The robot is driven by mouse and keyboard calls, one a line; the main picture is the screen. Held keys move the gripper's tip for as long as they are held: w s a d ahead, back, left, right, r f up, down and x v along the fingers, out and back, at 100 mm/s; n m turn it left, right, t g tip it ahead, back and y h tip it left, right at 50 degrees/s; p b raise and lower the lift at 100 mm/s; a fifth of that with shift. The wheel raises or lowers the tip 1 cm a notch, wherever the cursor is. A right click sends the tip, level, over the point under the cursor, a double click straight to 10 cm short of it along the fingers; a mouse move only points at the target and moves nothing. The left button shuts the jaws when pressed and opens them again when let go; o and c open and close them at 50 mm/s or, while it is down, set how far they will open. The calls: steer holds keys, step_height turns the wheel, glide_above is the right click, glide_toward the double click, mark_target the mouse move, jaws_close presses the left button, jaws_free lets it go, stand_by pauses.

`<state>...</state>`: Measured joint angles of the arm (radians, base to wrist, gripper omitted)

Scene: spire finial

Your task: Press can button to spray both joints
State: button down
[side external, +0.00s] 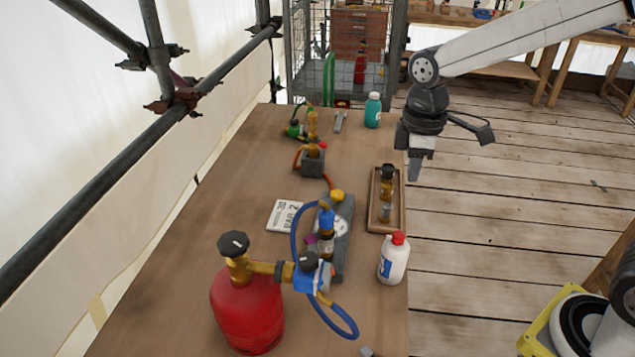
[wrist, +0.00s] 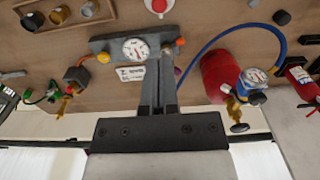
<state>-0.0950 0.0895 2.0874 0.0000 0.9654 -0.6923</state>
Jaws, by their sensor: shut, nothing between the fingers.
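A white can with a red top (side external: 393,258) stands upright at the right edge of the table; its red and white top also shows at the upper edge of the wrist view (wrist: 158,6). A grey block with a gauge (side external: 343,238) stands mid-table with brass and blue fittings and a blue hose; it is near my fingers in the wrist view (wrist: 102,45). Which fittings are the two joints, I cannot tell. My gripper (side external: 415,175) is shut and empty, above and beyond the table's right edge, apart from the can. Its fingers point towards the gauge block in the wrist view (wrist: 159,65).
A wooden tray with brass parts (side external: 374,216) lies between gripper and gauge block. A red cylinder with a valve (side external: 247,315) stands at the front. A teal bottle (side external: 373,110), a small grey box (side external: 312,165) and a white card (side external: 284,215) are on the table. Scaffold pipes (side external: 150,120) run along the left.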

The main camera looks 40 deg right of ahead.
mark_target(401, 236)
steer(key=shift+f, duration=0.15)
step_height(401, 236, down, 14)
steer(key=shift+r, duration=0.15)
stand_by(0.7)
stand_by(0.3)
steer(key=shift+f, duration=0.35)
steer(key=shift+s+f, duration=0.15)
steer(key=shift+f, duration=0.65)
step_height(401, 236, up, 14)
steer(key=shift+r, duration=0.2)
stand_by(0.5)
